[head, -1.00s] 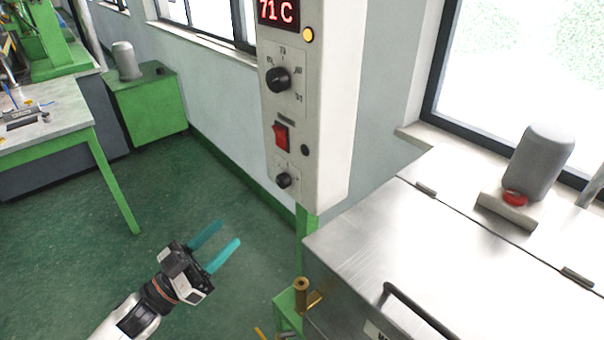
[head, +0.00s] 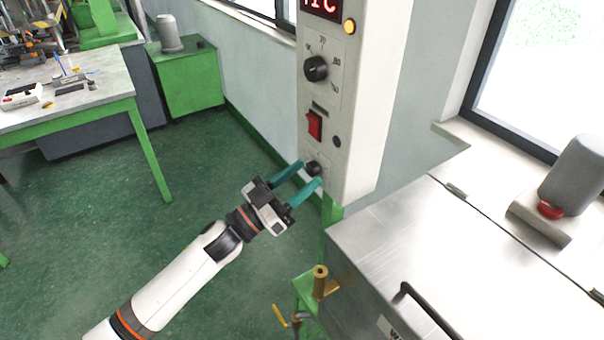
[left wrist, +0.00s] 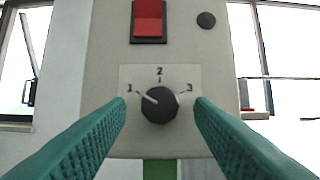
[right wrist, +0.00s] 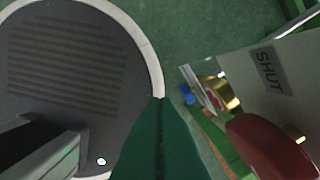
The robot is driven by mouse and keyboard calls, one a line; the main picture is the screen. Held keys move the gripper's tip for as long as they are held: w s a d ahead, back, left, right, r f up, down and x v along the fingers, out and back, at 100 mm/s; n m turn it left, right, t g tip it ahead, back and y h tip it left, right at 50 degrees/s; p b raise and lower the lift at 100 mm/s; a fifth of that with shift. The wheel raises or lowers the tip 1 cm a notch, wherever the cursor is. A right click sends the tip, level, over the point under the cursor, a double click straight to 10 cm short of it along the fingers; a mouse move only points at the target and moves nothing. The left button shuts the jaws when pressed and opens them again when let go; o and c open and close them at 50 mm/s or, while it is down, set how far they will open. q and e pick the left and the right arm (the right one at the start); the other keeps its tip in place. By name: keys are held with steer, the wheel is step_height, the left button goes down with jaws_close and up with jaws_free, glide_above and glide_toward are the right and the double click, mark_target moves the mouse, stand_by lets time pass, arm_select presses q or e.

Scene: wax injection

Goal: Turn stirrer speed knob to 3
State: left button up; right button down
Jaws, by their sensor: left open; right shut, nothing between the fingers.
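The stirrer speed knob (left wrist: 159,105) is a small black dial on a pale plate marked 1, 2 and 3. Its white pointer line aims up-left, toward the 1. In the head view the knob (head: 313,168) sits low on the white control box (head: 362,120). My left gripper (head: 311,173) is open, its teal fingers reaching to the box face around the knob. In the left wrist view the fingertips (left wrist: 160,103) stand either side of the knob, with gaps; contact does not show. My right gripper (right wrist: 160,100) is shut and empty, low down.
Above the knob are a red rocker switch (head: 314,124), a larger black dial (head: 316,68) and a red display (head: 324,6). A steel tank lid (head: 430,250) with a black handle lies to the right. A brass valve (head: 320,280) stands below the box.

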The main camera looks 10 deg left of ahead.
arm_select(q)
steer(key=shift+w+d+r, duration=0.15)
steer(key=shift+w+d, duration=0.05)
steer(key=c, duration=1)
